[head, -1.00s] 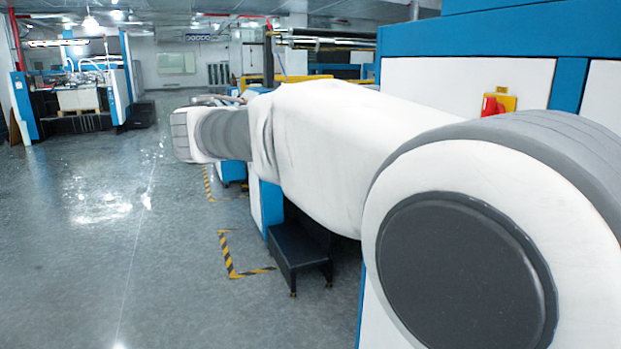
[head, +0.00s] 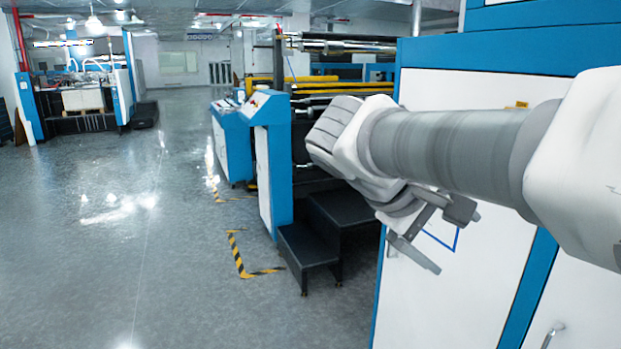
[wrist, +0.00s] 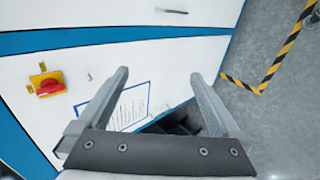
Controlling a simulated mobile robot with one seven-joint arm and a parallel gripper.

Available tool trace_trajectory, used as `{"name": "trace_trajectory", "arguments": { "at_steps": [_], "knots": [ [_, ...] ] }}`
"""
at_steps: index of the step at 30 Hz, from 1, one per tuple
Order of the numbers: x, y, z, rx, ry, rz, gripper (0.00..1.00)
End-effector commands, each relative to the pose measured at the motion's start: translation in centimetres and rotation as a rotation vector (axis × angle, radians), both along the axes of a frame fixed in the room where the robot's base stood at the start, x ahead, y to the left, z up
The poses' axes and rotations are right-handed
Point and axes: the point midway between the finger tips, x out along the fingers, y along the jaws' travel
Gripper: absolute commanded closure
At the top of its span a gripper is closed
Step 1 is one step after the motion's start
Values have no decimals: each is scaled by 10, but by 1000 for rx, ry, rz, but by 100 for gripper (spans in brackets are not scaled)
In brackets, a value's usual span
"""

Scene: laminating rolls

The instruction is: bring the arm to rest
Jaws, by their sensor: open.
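My gripper (head: 440,238) hangs below the end of my arm at the right of the head view, in front of the white panels of a blue-and-white machine (head: 480,100). In the wrist view my gripper (wrist: 158,85) has its two fingers spread wide, with nothing between them. Behind the fingers are the white panel, a posted sheet with a blue border (wrist: 130,107) and dark steps. My arm reaches in from the right edge of the head view. I cannot tell the exact gap between the fingers and the panel.
A red rotary switch on a yellow plate (wrist: 48,86) is on the panel. Black steps (head: 308,247) and blue consoles (head: 270,165) stand left of my gripper. Yellow-black floor tape (head: 238,255) marks a corner. The grey floor (head: 110,240) at the left is open.

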Motion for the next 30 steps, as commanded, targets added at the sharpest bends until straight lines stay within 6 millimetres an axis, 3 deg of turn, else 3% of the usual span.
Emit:
{"name": "trace_trajectory", "arguments": {
  "at_steps": [1,6,12,18,25,30],
  "knots": [
    [-19,-5,-8,93,-2,-15,0],
    [-70,4,-47,413,-48,-60,0],
    [-106,30,-74,726,-176,-134,0],
    [-117,45,-84,878,-272,-181,0],
    [-118,47,-86,902,-286,-188,0],
    [-118,47,-86,900,-285,-188,31]
  ]
}}
